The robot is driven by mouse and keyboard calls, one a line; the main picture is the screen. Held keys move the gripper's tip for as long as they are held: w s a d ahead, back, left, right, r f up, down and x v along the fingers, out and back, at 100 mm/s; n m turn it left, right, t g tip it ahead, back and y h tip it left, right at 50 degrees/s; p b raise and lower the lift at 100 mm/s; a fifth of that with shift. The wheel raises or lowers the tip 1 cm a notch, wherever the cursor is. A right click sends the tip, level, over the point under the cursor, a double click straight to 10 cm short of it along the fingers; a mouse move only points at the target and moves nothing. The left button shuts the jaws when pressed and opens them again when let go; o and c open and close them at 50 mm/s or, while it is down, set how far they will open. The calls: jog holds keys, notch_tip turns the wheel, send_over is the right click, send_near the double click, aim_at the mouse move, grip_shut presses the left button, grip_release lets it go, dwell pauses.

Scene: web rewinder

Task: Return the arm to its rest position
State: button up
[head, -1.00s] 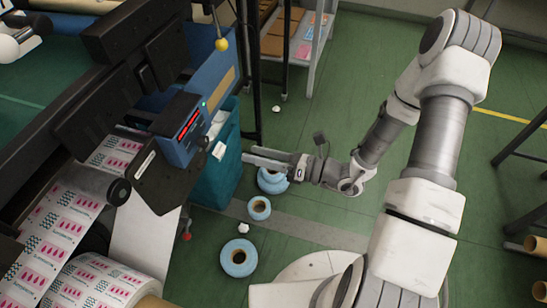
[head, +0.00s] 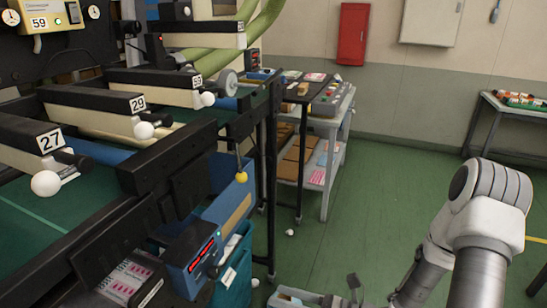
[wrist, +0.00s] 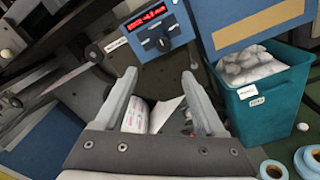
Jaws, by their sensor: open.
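My gripper (wrist: 158,84) is open and empty in the wrist view, its two grey fingers well apart. Between and beyond the fingers I see a printed label roll (wrist: 136,115) and a white sheet, both apart from the fingers. In the head view my gripper (head: 292,296) shows only in part at the bottom edge, beside the teal bin (head: 236,279). My white and grey arm (head: 480,235) reaches up at the right, its elbow high; its lower links run out of the picture.
The rewinder (head: 165,190) fills the left side, with a blue control box (head: 190,262) near my gripper. The teal bin also shows in the wrist view (wrist: 268,107), holding crumpled white material. A grey cart (head: 338,125) stands behind. Green floor is open in the middle.

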jog(key=s+r+n+g+h, duration=0.7)
jog(key=s+r+n+g, duration=0.25)
jog(key=n, duration=0.75)
jog(key=s+d+r+n+t+h, duration=0.2)
jog(key=d+r+n+t+h, duration=0.6)
jog(key=r, duration=0.6)
jog(key=d+n+h, duration=0.1)
jog(key=d+n, duration=0.1)
jog(key=n, duration=0.1)
jog(key=shift+s+d+n+t+h+p, duration=0.2)
jog(key=shift+s+n+t+h+p, duration=0.1)
jog(key=shift+t+p, duration=0.05)
jog(key=c, duration=0.3)
jog(key=shift+s, duration=0.1)
jog(key=shift+c, duration=0.3)
